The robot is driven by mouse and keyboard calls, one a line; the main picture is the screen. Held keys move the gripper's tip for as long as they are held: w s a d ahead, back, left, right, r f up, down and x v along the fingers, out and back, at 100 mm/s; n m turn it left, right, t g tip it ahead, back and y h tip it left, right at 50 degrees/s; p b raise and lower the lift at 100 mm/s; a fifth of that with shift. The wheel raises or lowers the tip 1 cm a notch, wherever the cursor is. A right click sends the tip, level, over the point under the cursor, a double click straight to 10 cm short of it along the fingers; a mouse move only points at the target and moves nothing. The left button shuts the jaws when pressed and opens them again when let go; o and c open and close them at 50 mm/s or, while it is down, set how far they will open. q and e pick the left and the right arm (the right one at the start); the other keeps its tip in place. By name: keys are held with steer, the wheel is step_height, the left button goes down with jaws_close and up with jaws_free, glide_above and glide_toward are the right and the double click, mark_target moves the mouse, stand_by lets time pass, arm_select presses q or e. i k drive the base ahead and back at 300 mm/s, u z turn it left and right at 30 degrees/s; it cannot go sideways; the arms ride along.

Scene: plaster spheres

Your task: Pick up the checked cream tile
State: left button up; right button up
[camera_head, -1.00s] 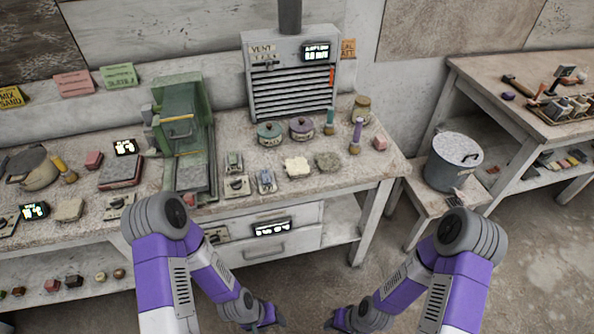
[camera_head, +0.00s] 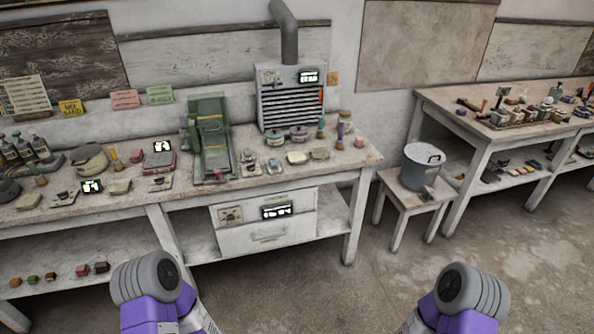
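I cannot make out a checked pattern on any tile at this distance. A small flat cream piece (camera_head: 297,157) lies on the left bench, in front of the lidded pots. A similar grey-beige piece (camera_head: 320,153) lies just right of it, and a pale flat piece (camera_head: 118,187) lies farther left. Which of these is the checked cream tile, if any, I cannot tell. Only upper parts of my two arms show at the bottom edge, well short of the bench. Both my grippers are below the picture.
The left bench (camera_head: 350,162) carries a green press (camera_head: 210,135), a grey vent box (camera_head: 291,97) and small items. A stool (camera_head: 400,190) with a lidded bucket (camera_head: 422,168) stands between it and a second bench (camera_head: 437,97). The floor (camera_head: 370,280) in front is clear.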

mark_target(298, 157)
steer(key=z, duration=0.6)
steer(key=i, duration=0.75)
steer(key=z, duration=0.35)
steer(key=i, duration=0.95)
steer(key=u, duration=0.45)
